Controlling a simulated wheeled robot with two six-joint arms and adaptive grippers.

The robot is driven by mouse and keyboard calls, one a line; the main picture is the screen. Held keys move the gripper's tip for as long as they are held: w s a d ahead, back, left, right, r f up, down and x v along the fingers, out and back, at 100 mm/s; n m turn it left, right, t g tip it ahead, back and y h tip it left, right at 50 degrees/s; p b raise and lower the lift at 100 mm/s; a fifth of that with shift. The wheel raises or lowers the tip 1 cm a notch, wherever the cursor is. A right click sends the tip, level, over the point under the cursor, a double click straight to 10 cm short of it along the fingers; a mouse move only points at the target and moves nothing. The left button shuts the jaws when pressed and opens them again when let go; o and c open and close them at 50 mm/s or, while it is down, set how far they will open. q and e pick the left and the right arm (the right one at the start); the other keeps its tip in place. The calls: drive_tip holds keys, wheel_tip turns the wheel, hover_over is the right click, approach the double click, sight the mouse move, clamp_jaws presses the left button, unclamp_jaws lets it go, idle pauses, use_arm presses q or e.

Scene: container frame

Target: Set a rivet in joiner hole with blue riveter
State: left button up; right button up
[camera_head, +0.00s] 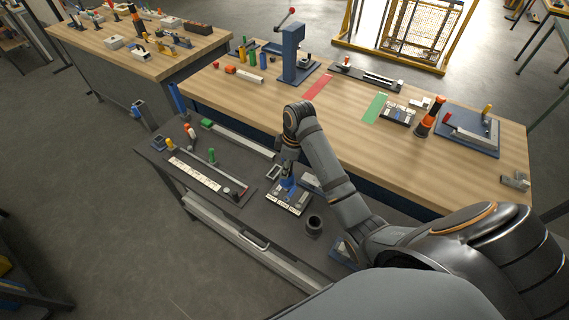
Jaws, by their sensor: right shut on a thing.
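My right arm reaches in from the lower right over the dark workbench (240,219). My right gripper (287,168) points down and is shut on a small blue tool, seemingly the blue riveter (287,186). The tool is over or touching a light plate with small parts (294,206); I cannot tell whether it touches. The gripper's fingers and the tool are small and dark, so the grip itself is hard to see. I cannot make out the joiner hole. My left gripper is not in view.
A long tray with a pale strip (195,173) lies left of the plate. A dark cup (313,225) stands close to its right. A wooden table (340,110) behind holds a blue press (292,55), red and green patches, and other tools.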

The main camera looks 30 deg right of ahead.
drive_tip(key=f, duration=0.5)
drive_tip(key=shift+w+a+f, duration=0.1)
drive_tip(key=shift+w+a, duration=0.05)
drive_tip(key=shift+w, duration=0.1)
drive_tip(key=shift+f+b, duration=0.3)
drive_tip(key=shift+f, duration=0.15)
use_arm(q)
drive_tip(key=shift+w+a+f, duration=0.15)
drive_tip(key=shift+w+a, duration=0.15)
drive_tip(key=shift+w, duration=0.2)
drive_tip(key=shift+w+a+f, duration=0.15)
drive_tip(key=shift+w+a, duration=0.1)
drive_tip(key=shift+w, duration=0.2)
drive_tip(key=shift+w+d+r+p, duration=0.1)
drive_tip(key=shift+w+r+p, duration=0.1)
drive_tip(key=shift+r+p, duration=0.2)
